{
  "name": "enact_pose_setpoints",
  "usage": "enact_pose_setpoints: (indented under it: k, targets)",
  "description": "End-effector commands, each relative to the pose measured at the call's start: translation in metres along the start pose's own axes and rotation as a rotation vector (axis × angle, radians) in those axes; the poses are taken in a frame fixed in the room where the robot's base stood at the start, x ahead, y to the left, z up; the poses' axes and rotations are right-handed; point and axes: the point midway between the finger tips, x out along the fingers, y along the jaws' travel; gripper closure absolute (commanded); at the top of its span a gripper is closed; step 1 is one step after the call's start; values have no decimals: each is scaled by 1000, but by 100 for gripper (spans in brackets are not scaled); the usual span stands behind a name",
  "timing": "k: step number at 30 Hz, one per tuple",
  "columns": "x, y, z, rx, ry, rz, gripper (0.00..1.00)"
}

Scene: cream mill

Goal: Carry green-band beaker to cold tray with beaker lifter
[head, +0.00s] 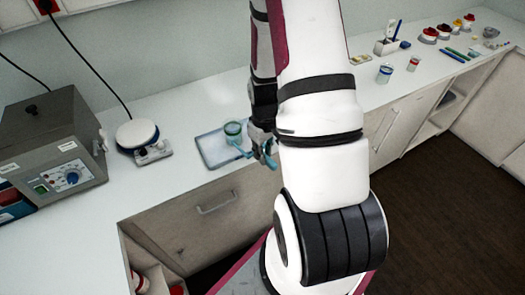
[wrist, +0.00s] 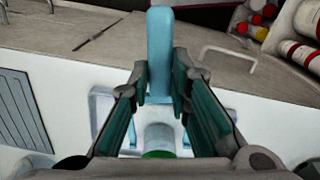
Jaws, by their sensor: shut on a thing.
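The green-band beaker (head: 233,129) is over the pale blue-grey tray (head: 211,153), which I take for the cold tray. I cannot tell whether the beaker rests on it or hangs just above. In the wrist view the beaker (wrist: 158,140) shows its green band (wrist: 157,155) below my fingers. The blue beaker lifter (head: 268,156) reaches from my gripper to the beaker. My gripper (head: 264,135) is shut on the lifter's blue handle, which stands between the fingertips in the wrist view (wrist: 160,50). My arm hides the counter to the right.
A hotplate (head: 138,134) and a grey heater box (head: 48,140) stand left of the tray. A blue-band beaker (head: 384,73) and a red-band beaker (head: 413,63) are further right. Several coloured-topped jars and pens lie at the far right. The counter front edge is close to the tray.

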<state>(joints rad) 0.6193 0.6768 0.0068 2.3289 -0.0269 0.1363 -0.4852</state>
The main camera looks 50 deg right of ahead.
Motion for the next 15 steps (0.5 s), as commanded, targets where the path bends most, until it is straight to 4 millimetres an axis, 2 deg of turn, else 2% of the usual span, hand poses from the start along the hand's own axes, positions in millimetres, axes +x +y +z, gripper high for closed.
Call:
enact_pose_setpoints:
  k: [15]
  targets:
    - [0, 0, 12, 1, 0, 0, 100]
